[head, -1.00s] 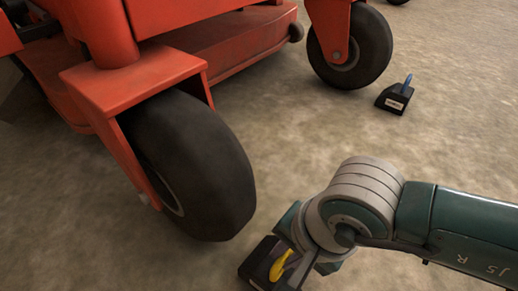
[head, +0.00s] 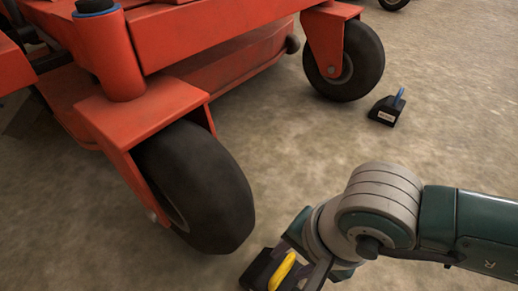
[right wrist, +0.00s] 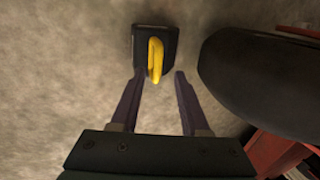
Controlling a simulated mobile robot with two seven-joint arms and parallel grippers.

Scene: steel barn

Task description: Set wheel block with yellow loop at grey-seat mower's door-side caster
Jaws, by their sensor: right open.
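The wheel block with the yellow loop (head: 257,267) is dark and sits on the floor at the bottom of the head view, just in front of the near caster wheel (head: 200,185) of the orange mower. Its yellow loop (head: 283,272) points up. In the right wrist view the block (right wrist: 143,38) lies just beyond my fingertips, left of the dark wheel (right wrist: 265,80). My right gripper (right wrist: 157,73) is open, and the near end of the yellow loop reaches between its fingertips. The mower's seat is out of frame. My left gripper is not in view.
A second black wheel block with a blue loop (head: 384,112) sits on the floor beside the far caster (head: 350,65). The mower's orange deck (head: 230,65) and fork fill the upper left. Concrete floor (head: 310,150) between the casters is clear.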

